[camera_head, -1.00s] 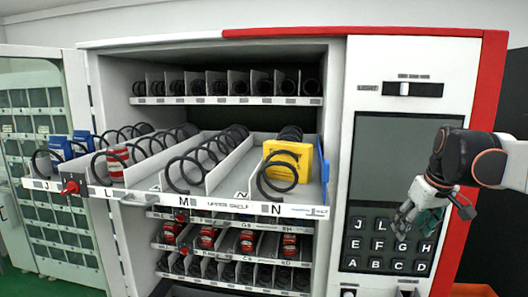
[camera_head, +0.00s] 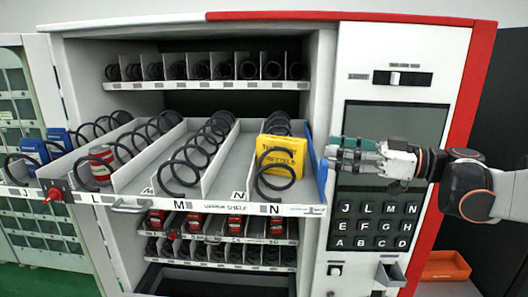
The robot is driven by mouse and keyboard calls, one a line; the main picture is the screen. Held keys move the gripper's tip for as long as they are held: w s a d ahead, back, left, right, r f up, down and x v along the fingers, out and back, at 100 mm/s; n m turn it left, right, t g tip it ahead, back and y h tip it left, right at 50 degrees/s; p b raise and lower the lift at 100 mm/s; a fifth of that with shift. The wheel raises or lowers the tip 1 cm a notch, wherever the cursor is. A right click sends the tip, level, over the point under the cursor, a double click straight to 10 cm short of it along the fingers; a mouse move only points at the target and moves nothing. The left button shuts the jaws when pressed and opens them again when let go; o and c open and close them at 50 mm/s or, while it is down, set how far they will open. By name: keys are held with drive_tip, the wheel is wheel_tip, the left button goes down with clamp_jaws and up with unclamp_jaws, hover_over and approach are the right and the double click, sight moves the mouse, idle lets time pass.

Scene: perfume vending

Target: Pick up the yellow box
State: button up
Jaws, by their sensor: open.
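The yellow box (camera_head: 282,153) stands upright in the rightmost lane, marked N, of the pulled-out upper shelf (camera_head: 226,207). A black spiral coil (camera_head: 272,184) is in front of it and partly covers its lower part. My gripper (camera_head: 338,156) is just to the right of the shelf, at about the height of the box, with its fingers pointing left. It is open and empty, and apart from the box. The exact gap between its fingertips and the shelf's blue side edge is hard to tell.
A red and white can (camera_head: 101,165) and blue boxes (camera_head: 34,150) stand in the left lanes. White dividers separate the lanes. A keypad (camera_head: 377,225) and dark screen (camera_head: 398,131) are on the machine's front behind my gripper. An orange bin (camera_head: 445,266) is at lower right.

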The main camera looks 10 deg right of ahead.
sight(282, 138)
drive_tip(key=p+x, duration=0.2)
drive_tip(key=x, duration=1.1)
drive_tip(key=shift+w+a+r, duration=0.15)
drive_tip(key=shift+w+a, duration=0.05)
drive_tip(key=shift+c, duration=0.5)
clamp_jaws()
drive_tip(key=shift+r, duration=0.1)
